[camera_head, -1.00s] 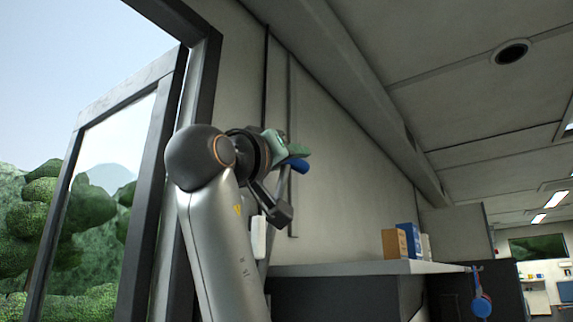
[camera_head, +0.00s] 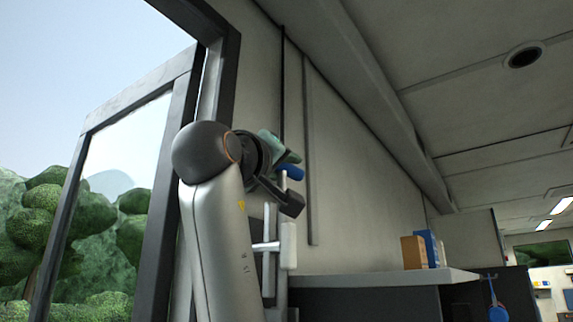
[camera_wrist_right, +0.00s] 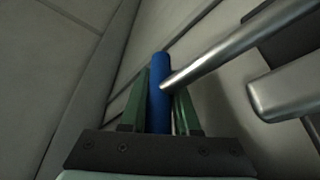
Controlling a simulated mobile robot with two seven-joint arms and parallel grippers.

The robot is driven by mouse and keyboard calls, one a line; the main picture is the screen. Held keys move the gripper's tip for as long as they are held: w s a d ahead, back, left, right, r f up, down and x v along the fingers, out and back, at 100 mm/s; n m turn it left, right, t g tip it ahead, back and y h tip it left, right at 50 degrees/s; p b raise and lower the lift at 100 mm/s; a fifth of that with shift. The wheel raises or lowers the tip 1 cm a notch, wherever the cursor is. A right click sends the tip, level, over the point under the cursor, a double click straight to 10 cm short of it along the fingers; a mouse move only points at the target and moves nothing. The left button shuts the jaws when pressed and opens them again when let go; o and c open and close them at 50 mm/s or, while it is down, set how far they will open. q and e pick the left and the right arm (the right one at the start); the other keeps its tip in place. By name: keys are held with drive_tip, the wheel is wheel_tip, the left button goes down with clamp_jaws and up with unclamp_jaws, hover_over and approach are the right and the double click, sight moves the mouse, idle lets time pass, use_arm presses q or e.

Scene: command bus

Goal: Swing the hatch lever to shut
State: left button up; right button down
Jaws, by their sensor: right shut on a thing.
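The hatch lever's blue grip (camera_head: 290,172) shows beside the wall, just past my right wrist. My right gripper (camera_head: 281,152) is shut on the blue grip, its green fingers partly hidden behind the wrist. In the right wrist view the blue grip (camera_wrist_right: 160,95) stands between the two green fingers, and a metal rod (camera_wrist_right: 225,50) meets it from the upper right. In the head view metal bars with a pale upright piece (camera_head: 289,246) show below the gripper. The lever's pivot is hard to make out. My left gripper is out of view.
An open framed glass door (camera_head: 163,190) stands left of my arm, with trees outside. A shelf (camera_head: 380,279) juts out at the lower right, holding an orange-brown box (camera_head: 413,252) and a blue box (camera_head: 428,247).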

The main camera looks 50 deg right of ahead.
drive_tip(key=c, duration=0.7)
unclamp_jaws()
drive_tip(key=shift+w+f, duration=0.1)
drive_tip(key=shift+w, duration=0.05)
drive_tip(key=b+v, duration=0.3)
drive_tip(key=v, duration=0.9)
drive_tip(key=shift+a+f, duration=0.1)
drive_tip(key=shift+a, duration=0.1)
